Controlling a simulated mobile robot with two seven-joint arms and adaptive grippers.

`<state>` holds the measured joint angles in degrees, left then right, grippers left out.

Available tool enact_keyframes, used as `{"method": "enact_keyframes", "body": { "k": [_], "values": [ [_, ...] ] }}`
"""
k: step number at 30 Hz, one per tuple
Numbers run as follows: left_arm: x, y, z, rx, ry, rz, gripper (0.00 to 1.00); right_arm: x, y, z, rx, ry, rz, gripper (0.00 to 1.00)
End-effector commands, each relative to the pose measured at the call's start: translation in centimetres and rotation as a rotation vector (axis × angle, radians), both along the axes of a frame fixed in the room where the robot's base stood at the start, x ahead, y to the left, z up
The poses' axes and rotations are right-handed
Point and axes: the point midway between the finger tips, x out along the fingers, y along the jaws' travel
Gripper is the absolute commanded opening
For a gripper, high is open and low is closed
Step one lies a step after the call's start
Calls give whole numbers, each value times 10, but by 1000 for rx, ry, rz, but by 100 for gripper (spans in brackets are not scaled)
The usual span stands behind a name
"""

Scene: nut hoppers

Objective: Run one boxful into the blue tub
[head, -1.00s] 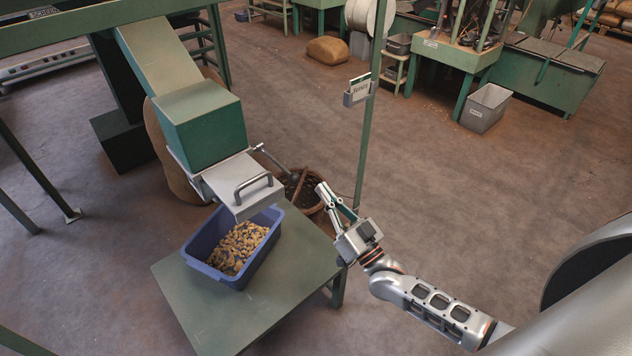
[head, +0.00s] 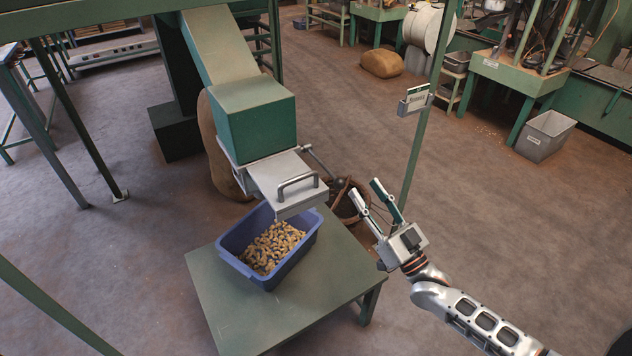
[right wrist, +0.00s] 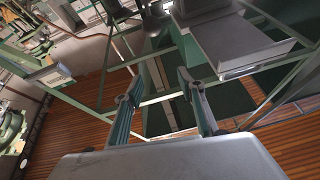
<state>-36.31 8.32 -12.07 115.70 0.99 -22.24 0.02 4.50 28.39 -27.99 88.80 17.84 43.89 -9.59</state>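The blue tub (head: 230,242) stands on a green table under the hopper outlet and holds a layer of tan nuts (head: 271,247). The green hopper box (head: 254,121) is above it, with a sloping chute (head: 218,45) behind. A grey metal slide with a handle (head: 298,184) juts from the box over the tub's back part. A lever with a dark round knob (head: 338,182) sticks out at the box's right side. My right gripper (head: 367,190) is open and empty, right of the tub and apart from the lever; its fingers also show in the right wrist view (right wrist: 158,92). My left gripper is not in view.
The green table (head: 300,310) has bare top in front of the tub. A green post (head: 425,130) with a label holder (head: 414,102) rises behind my right gripper. A wicker basket (head: 352,206) stands on the floor behind the table. A grey bin (head: 545,135) is far right.

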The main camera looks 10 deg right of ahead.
Motion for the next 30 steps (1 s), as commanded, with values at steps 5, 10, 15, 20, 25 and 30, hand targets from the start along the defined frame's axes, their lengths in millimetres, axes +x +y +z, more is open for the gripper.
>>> {"method": "enact_keyframes", "body": {
  "k": [5, 10, 15, 20, 25, 30],
  "values": [
    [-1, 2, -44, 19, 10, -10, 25, 16, 1, -45, -120, -34, 76, 39],
    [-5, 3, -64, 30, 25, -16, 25, 24, 1, -66, -196, -51, 125, 39],
    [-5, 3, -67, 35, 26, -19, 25, 29, 2, -67, -228, -64, 144, 39],
    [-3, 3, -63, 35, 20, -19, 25, 40, 10, -55, -229, -74, 145, 39],
    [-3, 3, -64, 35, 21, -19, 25, 60, 25, -44, -228, -74, 144, 39],
    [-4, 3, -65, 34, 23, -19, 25, 77, 37, -37, -229, -71, 144, 39]
  ]
}}
